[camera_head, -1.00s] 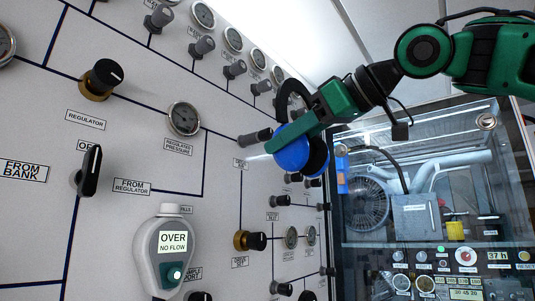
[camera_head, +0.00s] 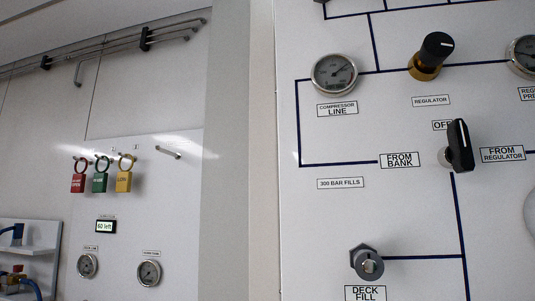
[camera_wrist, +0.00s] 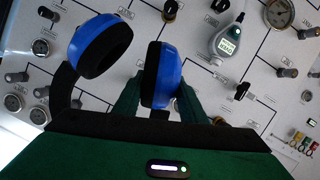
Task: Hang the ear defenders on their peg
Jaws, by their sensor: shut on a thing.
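The ear defenders (camera_wrist: 165,70) have blue cups with black cushions and a dark headband. In the wrist view, one cup is between the green fingers of my gripper (camera_wrist: 157,97), which is shut on it. The other cup (camera_wrist: 95,50) hangs free to the left. Part of the headband is hidden behind my gripper. A bare metal peg (camera_head: 168,152) sticks out of the left wall panel in the head view, right of the padlocks. No label for it can be read. My gripper and the ear defenders are out of the head view.
Red (camera_head: 79,180), green (camera_head: 100,180) and yellow (camera_head: 123,180) padlocks hang left of the bare peg. Below are a small display (camera_head: 106,227) and two gauges. The fill panel (camera_head: 330,230) at right has protruding knobs. A shelf (camera_head: 25,240) stands at far left.

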